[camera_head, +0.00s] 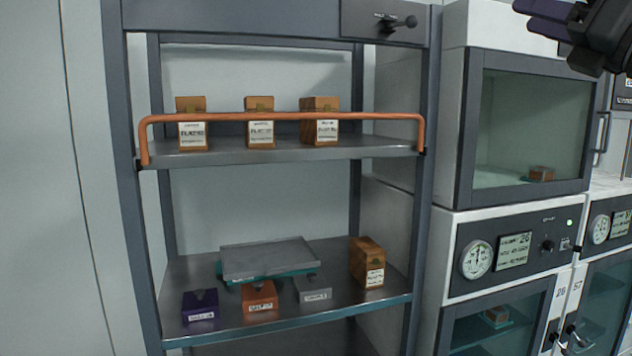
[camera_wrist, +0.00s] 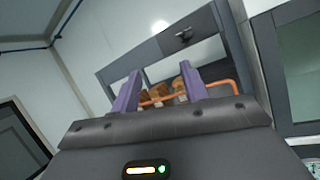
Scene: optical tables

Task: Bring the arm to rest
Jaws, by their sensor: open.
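My gripper (camera_wrist: 160,92) is open in the wrist view, its two purple fingers apart with nothing between them. Through the gap show the shelf rack's upper part, its orange rail and some brown boxes, all well beyond the fingers. In the head view, part of my gripper (camera_head: 553,12) and dark wrist shows at the top right corner, raised in front of the cabinet and clear of it. The rest of my arm is outside the head view.
A shelf rack (camera_head: 427,120) holds three brown boxes behind an orange rail (camera_head: 285,117). Its lower shelf holds a grey tray (camera_head: 268,258), a brown box (camera_head: 367,262) and small labelled blocks. Cabinets with gauges (camera_head: 477,260) stand at right.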

